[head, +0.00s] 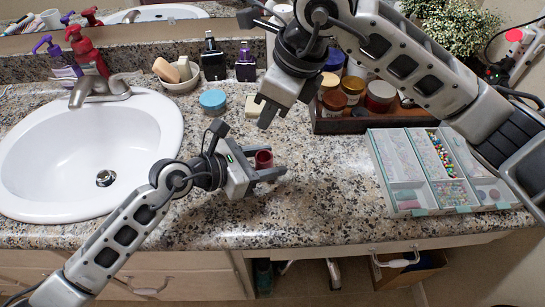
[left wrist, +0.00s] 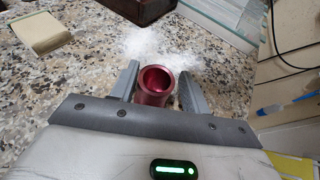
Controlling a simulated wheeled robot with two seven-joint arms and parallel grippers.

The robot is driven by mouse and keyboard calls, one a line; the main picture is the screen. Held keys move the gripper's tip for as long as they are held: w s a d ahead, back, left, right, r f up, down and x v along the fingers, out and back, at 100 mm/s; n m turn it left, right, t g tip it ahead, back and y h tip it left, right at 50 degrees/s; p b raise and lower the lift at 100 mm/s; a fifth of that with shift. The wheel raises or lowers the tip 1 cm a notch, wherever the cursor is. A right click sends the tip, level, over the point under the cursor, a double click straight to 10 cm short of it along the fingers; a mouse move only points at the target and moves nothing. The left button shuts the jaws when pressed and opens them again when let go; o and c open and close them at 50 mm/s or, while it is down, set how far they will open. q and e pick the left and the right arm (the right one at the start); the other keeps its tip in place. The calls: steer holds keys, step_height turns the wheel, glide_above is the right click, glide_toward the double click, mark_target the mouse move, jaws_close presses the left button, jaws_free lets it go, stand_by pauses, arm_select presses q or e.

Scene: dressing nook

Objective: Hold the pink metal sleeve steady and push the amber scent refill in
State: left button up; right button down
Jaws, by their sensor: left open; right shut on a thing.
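The pink metal sleeve (head: 264,158) stands on the granite counter, a short dark-pink tube. In the left wrist view the sleeve (left wrist: 153,92) shows its round open mouth, with no refill seen inside. My left gripper (head: 268,172) is open, with one finger on each side of the sleeve; a gap shows on at least one side. My right gripper (head: 267,112) is above the counter, behind the sleeve and apart from it. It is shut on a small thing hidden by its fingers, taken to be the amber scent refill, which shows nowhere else.
A cream block (head: 252,106) and a blue-lidded jar (head: 213,102) stand behind my left gripper. A tray of jars (head: 346,124) is at the back right, a divided bead box (head: 404,207) at the right. The sink (head: 150,135) is left. The front counter is clear.

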arm_select(q)
steer(key=shift+w+d+f, duration=0.3)
steer(key=shift+d, duration=0.3)
steer(key=c, duration=0.8)
steer(key=shift+c, duration=0.2)
arm_select(e)
steer(key=shift+a+n+g+h, duration=0.5)
steer(key=shift+a+n+h, duration=0.1)
steer(key=shift+n+h, duration=0.3)
steer(key=shift+r+n+h, duration=0.1)
steer(key=shift+n+h, duration=0.2)
steer(key=shift+h, duration=0.1)
steer(key=shift+d+g+h, duration=0.1)
steer(key=shift+g+h, duration=0.2)
steer(key=shift+h, duration=0.2)
steer(key=shift+f, duration=4.15)
